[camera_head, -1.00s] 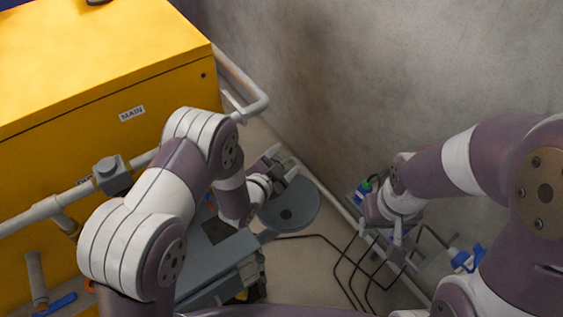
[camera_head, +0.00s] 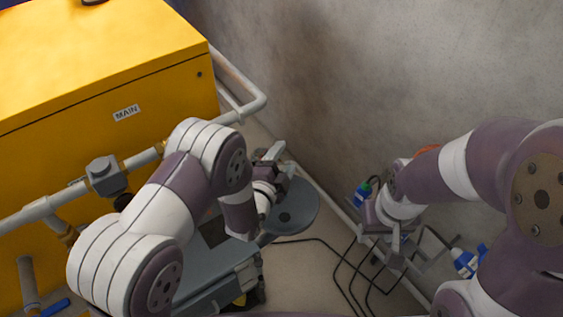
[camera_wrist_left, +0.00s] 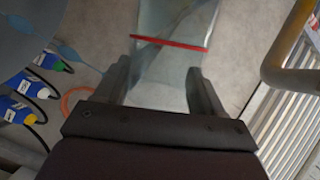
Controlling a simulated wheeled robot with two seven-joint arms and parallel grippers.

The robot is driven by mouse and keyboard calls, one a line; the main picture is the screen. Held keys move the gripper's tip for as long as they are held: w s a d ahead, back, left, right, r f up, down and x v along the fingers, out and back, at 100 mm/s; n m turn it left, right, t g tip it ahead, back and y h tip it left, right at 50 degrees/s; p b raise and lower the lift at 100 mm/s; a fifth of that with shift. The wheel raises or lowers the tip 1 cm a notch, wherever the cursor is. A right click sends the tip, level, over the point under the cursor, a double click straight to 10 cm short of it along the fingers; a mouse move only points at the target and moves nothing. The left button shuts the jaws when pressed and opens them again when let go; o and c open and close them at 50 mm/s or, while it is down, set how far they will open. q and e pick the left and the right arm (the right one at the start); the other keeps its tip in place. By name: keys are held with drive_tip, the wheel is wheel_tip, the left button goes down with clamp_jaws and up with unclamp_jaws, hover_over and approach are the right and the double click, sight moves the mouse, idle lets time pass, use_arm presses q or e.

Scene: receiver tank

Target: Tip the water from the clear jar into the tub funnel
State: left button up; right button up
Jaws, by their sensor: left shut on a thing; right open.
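The clear jar (camera_wrist_left: 168,78) shows in the left wrist view as a see-through body with a red line across it. My left gripper (camera_wrist_left: 157,72) is shut on it, one finger on each side. The water inside cannot be told clearly. In the head view my left gripper (camera_head: 271,164) is above and behind the tub funnel (camera_head: 303,204), a round grey dish with a dark hole. The jar is hard to make out there. Part of a grey round surface, likely the funnel, shows in the left wrist view (camera_wrist_left: 28,35). My right gripper (camera_head: 387,238) is open near the wall, over a wire rack.
A yellow cabinet (camera_head: 90,60) with a pipe (camera_head: 225,118) and valves fills the left. A wall (camera_head: 400,80) stands at the back right. Bare floor (camera_head: 300,275) shows below the funnel.

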use_arm(q)
drive_tip(key=shift+s+d+f+m, duration=0.1)
drive_tip(key=shift+d+m, duration=0.1)
drive_tip(key=shift+m, duration=0.3)
drive_tip(key=shift+r, duration=0.2)
drive_tip(key=shift+s+d+f+m+t+b, duration=0.2)
drive_tip(key=shift+m+t+b, duration=0.2)
drive_tip(key=shift+m+b, duration=0.35)
drive_tip(key=shift+r+m, duration=0.1)
drive_tip(key=shift+m, duration=0.35)
drive_tip(key=shift+r, duration=0.2)
drive_tip(key=shift+s+d+f+m+t+b, duration=0.1)
drive_tip(key=shift+d+f+m+t+b, duration=0.15)
drive_tip(key=shift+m+b, duration=0.4)
drive_tip(key=shift+r+m, duration=0.25)
drive_tip(key=shift+m, duration=0.1)
drive_tip(key=shift+a, duration=0.15)
